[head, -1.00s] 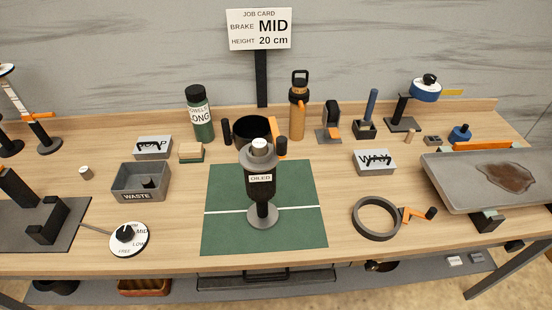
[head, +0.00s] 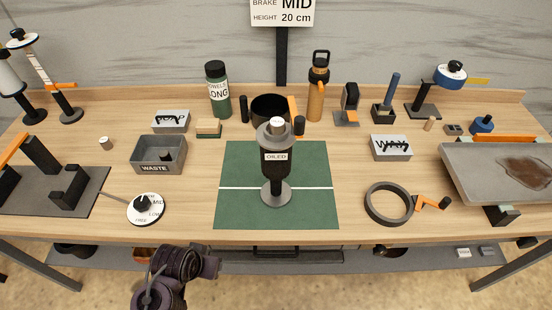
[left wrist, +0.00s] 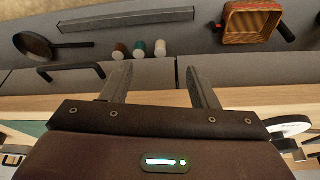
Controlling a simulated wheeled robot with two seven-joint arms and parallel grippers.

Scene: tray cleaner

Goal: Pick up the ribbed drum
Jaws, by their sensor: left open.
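No thing here is clearly marked as the ribbed drum, and ribs are too small to make out. A dark upright cylinder labelled OILED (head: 275,162), with a pale cap and a round grey base, stands on the green mat (head: 235,205). A wide black round vessel (head: 266,106) stands behind it, partly hidden. My left gripper (head: 216,266) is low in front of the table's front edge, apart from both. In the left wrist view its two fingers (left wrist: 160,84) are spread with nothing between them. My right gripper is out of view.
A grey WASTE bin (head: 147,168) and white dial (head: 146,208) are left of the mat. A dark ring (head: 388,203) and stained tray (head: 465,180) are right. Under the tabletop, a shelf holds a pan (left wrist: 34,45), several small spools (left wrist: 139,49) and an orange basket (left wrist: 250,22).

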